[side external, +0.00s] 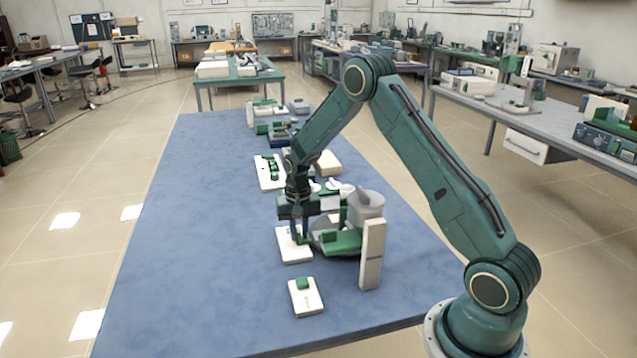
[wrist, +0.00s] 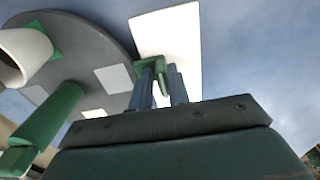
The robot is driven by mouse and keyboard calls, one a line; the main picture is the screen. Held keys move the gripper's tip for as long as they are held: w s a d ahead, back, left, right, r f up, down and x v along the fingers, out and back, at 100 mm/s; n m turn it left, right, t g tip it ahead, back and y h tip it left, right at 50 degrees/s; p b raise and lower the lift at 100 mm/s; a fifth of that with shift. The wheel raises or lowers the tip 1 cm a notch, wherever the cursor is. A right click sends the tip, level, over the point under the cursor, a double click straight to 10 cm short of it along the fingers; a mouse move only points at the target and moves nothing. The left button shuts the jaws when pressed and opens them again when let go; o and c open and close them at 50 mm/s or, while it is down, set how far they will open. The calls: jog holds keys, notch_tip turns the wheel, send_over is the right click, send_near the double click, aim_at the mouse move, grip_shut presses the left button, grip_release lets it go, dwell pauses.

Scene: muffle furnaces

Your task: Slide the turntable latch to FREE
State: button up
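The turntable (side external: 325,243) is a round grey disc standing on the blue table; in the wrist view its disc (wrist: 95,45) fills the upper left, with pale square patches. A white plate (side external: 290,248) lies beside it, and it also shows in the wrist view (wrist: 165,35). A small green latch piece (wrist: 172,78) is over the plate's edge by the disc. My gripper (wrist: 160,78) points down at this piece, its two fingers apart on either side of it. Whether they press on it is unclear. In the side view my gripper (side external: 299,238) hides most of the latch. No FREE marking is readable.
A green block (side external: 342,241) and a grey-white cylinder (side external: 365,205) are on the turntable. A white upright post (side external: 372,255) stands close to its right. A white box with a green button (side external: 305,297) lies in front. The table (side external: 190,270) is clear at left.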

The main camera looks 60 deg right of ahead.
jog(key=shift+s+d+f, duration=0.1)
jog(key=shift+s+f, duration=0.15)
jog(key=shift+f, duration=0.4)
grip_shut()
jog(key=shift+w, duration=0.1)
jog(key=shift+w+a, duration=0.45)
jog(key=shift+a, duration=0.05)
jog(key=shift+o, duration=1.9)
grip_release()
jog(key=shift+r, duration=0.1)
jog(key=shift+w+r, duration=0.2)
jog(key=shift+r, duration=3.35)
